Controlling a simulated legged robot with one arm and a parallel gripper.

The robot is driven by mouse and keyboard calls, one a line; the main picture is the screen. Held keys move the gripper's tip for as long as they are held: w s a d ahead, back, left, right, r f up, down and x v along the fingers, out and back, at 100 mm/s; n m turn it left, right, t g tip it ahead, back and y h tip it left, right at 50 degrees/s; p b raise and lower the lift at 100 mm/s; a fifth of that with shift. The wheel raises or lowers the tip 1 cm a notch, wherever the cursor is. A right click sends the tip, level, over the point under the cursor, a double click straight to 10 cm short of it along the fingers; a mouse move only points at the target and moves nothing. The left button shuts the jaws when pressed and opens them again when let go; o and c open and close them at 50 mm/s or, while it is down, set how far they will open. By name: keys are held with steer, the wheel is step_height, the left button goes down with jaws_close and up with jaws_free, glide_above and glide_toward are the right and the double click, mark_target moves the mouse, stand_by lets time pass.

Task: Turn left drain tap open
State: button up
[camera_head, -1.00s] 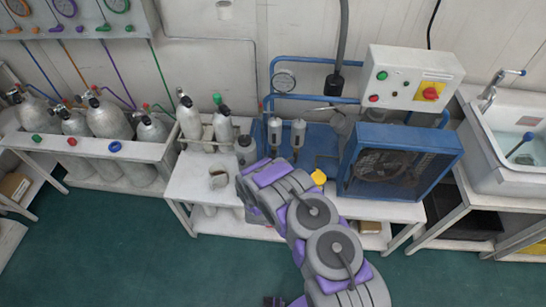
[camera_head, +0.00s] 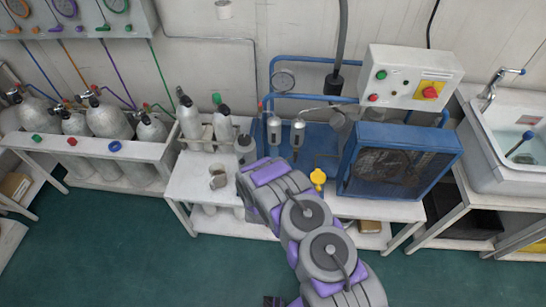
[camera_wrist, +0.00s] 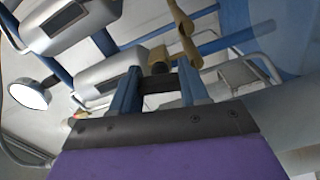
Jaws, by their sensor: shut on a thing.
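Two silver filter bottles, the left one (camera_head: 274,130) and the right one (camera_head: 298,132), hang side by side on the blue compressor frame. They show large and tilted in the wrist view (camera_wrist: 112,75). My arm hides the lower end of the left bottle in the head view. In the wrist view my gripper (camera_wrist: 160,82) has its two blue fingers around a small dark fitting, the left drain tap (camera_wrist: 160,68), at a bottle's end. It is shut on it. A brass-coloured piece (camera_wrist: 184,32) lies just beyond the right finger. The tap's exact angle cannot be told.
A yellow knob (camera_head: 318,178) stands right of my wrist. A caged blue fan unit (camera_head: 400,163) and a control box (camera_head: 408,77) are to the right.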

steer(key=shift+a+n, duration=0.25)
steer(key=shift+n, duration=0.25)
steer(key=o, duration=1.1)
steer(key=shift+a+f, duration=0.1)
steer(key=shift+a, duration=0.05)
steer(key=shift+c, duration=0.2)
steer(key=shift+s+d, duration=0.1)
steer(key=shift+d, duration=0.15)
steer(key=shift+s, duration=0.3)
steer(key=s+p, duration=0.4)
steer(key=s, duration=1.2)
steer(key=shift+s+a, duration=0.3)
steer(key=shift+a, duration=0.15)
steer(key=shift+f, duration=0.1)
